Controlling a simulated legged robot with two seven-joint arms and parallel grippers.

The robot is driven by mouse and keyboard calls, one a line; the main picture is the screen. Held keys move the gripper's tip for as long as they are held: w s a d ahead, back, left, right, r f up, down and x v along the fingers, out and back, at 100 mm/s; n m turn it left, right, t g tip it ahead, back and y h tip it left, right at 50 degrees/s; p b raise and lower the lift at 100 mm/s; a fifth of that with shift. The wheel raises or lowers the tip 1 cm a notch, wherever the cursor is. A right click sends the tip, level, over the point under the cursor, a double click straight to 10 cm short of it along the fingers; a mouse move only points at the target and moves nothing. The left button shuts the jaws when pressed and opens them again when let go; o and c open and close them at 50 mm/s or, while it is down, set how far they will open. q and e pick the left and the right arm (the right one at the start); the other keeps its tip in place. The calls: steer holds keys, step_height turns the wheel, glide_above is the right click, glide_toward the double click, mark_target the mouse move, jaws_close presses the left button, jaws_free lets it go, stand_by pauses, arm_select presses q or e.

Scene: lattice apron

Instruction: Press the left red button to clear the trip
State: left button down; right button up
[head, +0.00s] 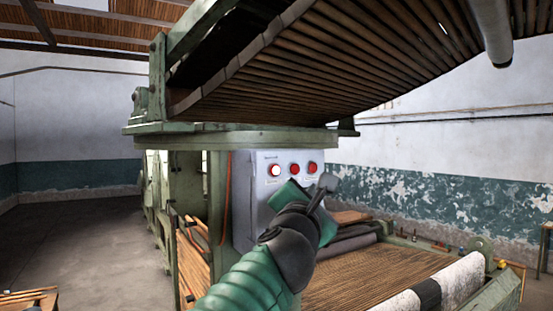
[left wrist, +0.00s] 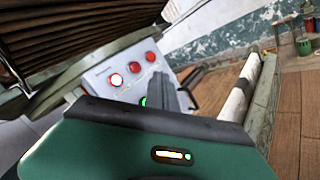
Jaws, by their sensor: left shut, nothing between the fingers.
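A pale grey control box (head: 246,215) on the green machine carries a row of three round buttons. The leftmost button (head: 275,170) glows white with a red rim; it also shows in the left wrist view (left wrist: 116,80). The middle button (head: 294,169) and the right button (head: 312,168) are plain red. My left gripper (head: 328,182) is shut and empty, in front of the box's right side, below and right of the buttons in the picture. In the left wrist view its fingers (left wrist: 161,90) partly cover the lower panel, where a green light (left wrist: 143,101) shows. I cannot tell whether they touch the panel.
A slatted brown lattice apron (head: 330,60) slopes overhead, above a green ledge (head: 230,140). A lower slatted bed (head: 375,280) and a white roller (head: 462,283) lie to the right. An orange cable (head: 226,200) runs beside the box. Open floor (head: 80,240) is at left.

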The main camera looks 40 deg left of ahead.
mark_target(275, 170)
arm_select(q)
steer(key=r+n, duration=0.1)
steer(key=s+r+n, duration=0.1)
steer(key=r, duration=0.1)
steer(key=shift+s+a+r, duration=0.1)
steer(key=shift+a, duration=0.1)
arm_select(e)
steer(key=shift+r, duration=0.45)
arm_select(q)
steer(key=shift+w, duration=0.2)
steer(key=w+a+p, duration=0.1)
steer(key=a, duration=0.1)
steer(key=w+a+p, duration=0.1)
steer(key=a, duration=0.2)
steer(key=w+a+p, duration=0.1)
steer(key=a+p, duration=0.1)
steer(key=a, duration=0.1)
steer(key=shift+a, duration=0.2)
arm_select(e)
steer(key=v, duration=0.2)
steer(key=w+v, duration=0.1)
steer(key=shift+s+r, duration=0.1)
steer(key=shift+r, duration=0.4)
arm_select(q)
steer(key=shift+d, duration=0.15)
steer(key=shift+w, duration=0.1)
arm_select(e)
steer(key=shift+r, duration=0.1)
